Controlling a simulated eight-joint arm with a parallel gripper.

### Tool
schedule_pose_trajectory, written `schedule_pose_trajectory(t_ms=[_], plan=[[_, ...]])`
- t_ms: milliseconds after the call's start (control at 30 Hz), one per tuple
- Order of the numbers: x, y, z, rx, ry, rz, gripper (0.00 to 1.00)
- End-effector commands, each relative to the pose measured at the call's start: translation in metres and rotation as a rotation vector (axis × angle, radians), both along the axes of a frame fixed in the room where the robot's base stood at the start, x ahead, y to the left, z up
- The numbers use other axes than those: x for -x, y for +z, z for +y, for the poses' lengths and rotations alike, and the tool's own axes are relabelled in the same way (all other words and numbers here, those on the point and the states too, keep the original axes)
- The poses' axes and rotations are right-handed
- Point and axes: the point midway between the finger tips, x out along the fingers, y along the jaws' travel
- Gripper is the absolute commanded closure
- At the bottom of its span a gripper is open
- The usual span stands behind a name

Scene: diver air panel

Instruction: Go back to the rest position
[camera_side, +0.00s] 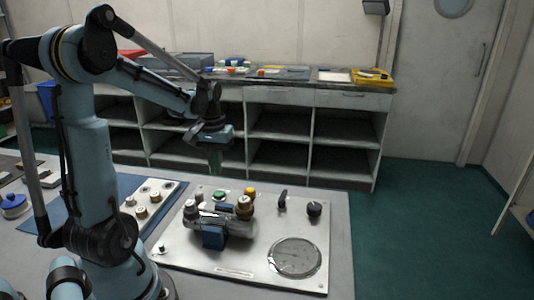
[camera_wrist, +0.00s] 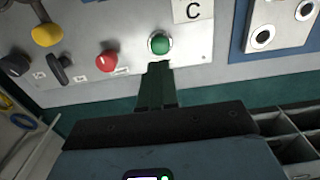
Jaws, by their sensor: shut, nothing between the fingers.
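My gripper (camera_side: 215,158) hangs pointing down above the back edge of the air panel (camera_side: 200,247), clear of it in the side view. In the wrist view my gripper (camera_wrist: 160,68) shows its green fingers together, with nothing between them. The fingertips appear just below a green button (camera_wrist: 159,43) in that picture; whether there is a gap in depth is hard to tell there. The panel also carries a red button (camera_wrist: 107,61), a yellow knob (camera_wrist: 47,34) and black knobs (camera_wrist: 60,68).
A blue mat (camera_side: 120,185) with a white plate of knobs lies to the left, near a blue-lidded pot (camera_side: 13,204). Shelves (camera_side: 280,125) stand behind. The air above the panel's right side is free.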

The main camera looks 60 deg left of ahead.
Motion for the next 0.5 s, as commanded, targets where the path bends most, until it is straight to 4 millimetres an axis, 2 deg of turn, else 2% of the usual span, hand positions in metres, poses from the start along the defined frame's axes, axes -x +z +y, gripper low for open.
schedule_pose_trajectory(t_ms=[333,433,500], plan=[[-0.001,0.001,-0.002,-0.003,-0.005,-0.003,1.00],[-0.004,0.005,-0.012,-0.017,-0.039,-0.021,1.00],[-0.010,0.011,-0.027,-0.038,-0.087,-0.049,1.00]])
